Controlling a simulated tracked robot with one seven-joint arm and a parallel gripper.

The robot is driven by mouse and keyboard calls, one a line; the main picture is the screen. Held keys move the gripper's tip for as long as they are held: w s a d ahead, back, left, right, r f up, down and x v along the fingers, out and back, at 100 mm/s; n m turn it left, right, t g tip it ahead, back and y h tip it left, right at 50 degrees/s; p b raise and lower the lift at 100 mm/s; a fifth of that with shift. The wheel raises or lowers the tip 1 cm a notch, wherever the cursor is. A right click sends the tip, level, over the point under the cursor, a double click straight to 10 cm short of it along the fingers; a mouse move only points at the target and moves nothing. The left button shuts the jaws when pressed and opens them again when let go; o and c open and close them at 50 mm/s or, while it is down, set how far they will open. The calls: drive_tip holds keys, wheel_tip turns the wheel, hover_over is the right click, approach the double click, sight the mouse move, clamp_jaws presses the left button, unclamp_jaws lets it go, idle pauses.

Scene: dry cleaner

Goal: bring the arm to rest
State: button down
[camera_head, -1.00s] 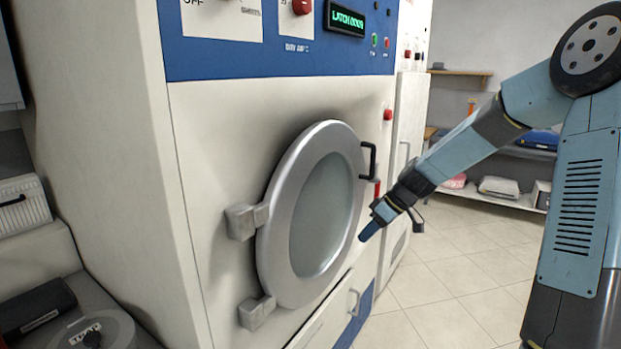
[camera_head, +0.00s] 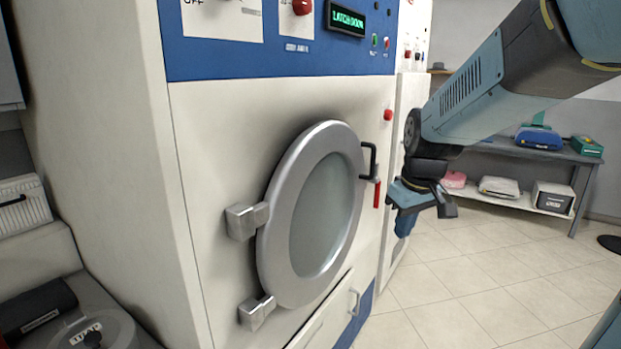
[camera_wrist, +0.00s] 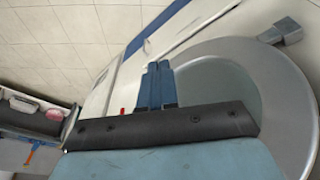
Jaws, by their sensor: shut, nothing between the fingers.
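My gripper (camera_head: 402,222) hangs pointing down to the right of the round machine door (camera_head: 267,262), apart from it in the head view. In the wrist view my gripper (camera_wrist: 156,66) shows its two blue fingers side by side, closed together with nothing between them. The round door, a metal ring with a glass pane, looks shut on the white and blue machine (camera_head: 240,120). Its black handle (camera_head: 373,160) and a red lever (camera_head: 377,194) are just left of my arm. The wrist view shows the door ring (camera_wrist: 293,100) beyond my gripper.
The tiled floor (camera_head: 470,285) in front is clear.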

drive_tip(key=s+d+r+m+t, duration=0.1)
drive_tip(key=s+d+r+m, duration=0.1)
drive_tip(key=s, duration=0.5)
drive_tip(key=s+d+r+m+t, duration=0.1)
drive_tip(key=s+d+r+m, duration=0.1)
drive_tip(key=s, duration=0.5)
drive_tip(key=shift+s+d+r+m+t+h, duration=0.25)
drive_tip(key=shift+r+m, duration=0.25)
drive_tip(key=shift+r, duration=0.3)
drive_tip(key=shift+a, duration=0.1)
